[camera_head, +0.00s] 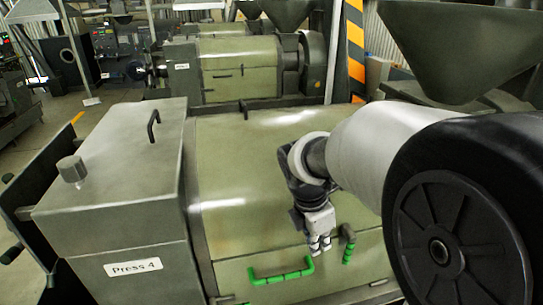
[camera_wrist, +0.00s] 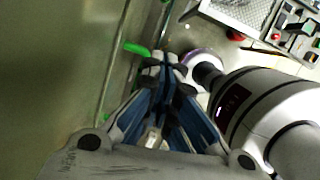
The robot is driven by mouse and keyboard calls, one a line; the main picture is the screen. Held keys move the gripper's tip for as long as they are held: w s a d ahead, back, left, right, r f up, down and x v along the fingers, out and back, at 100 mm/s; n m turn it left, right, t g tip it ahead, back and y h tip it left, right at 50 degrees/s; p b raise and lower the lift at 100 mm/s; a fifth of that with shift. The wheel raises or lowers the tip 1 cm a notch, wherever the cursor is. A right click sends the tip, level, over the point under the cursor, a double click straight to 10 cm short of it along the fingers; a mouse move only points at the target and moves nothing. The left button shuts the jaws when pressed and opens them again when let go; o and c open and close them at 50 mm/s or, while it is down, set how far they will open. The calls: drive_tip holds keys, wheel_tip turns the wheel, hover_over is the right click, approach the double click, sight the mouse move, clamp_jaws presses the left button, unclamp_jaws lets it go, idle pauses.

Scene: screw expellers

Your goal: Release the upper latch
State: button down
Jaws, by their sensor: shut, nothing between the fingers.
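The press labelled "Press 4" (camera_head: 134,267) fills the foreground of the head view, with an olive-green rounded cover (camera_head: 245,150). A small green lever (camera_head: 348,244) stands on its front, right of a longer green bar handle (camera_head: 282,273). I cannot tell for sure which green part is the upper latch. My gripper (camera_head: 320,250) is shut and empty, pointing down just left of the small lever, with a small gap in that view. In the wrist view the gripper tips (camera_wrist: 166,62) are beside a green piece (camera_wrist: 137,48); contact there is unclear.
A dark handle (camera_head: 153,126) and a knob (camera_head: 72,170) sit on the grey box at the left of the press. A second press (camera_head: 237,72) stands behind. In the wrist view, a perforated tray (camera_wrist: 242,15) and a red object (camera_wrist: 235,35) lie at upper right.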

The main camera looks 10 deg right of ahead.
drive_tip(key=shift+w+d+r+n, duration=0.1)
drive_tip(key=shift+w+n, duration=0.15)
drive_tip(key=shift+n, duration=0.15)
drive_tip(key=w+d+f, duration=0.1)
drive_tip(key=d+f, duration=0.5)
drive_tip(key=f, duration=0.3)
drive_tip(key=shift+w+f+b, duration=0.2)
drive_tip(key=shift+f+b, duration=0.1)
drive_tip(key=shift+f, duration=0.05)
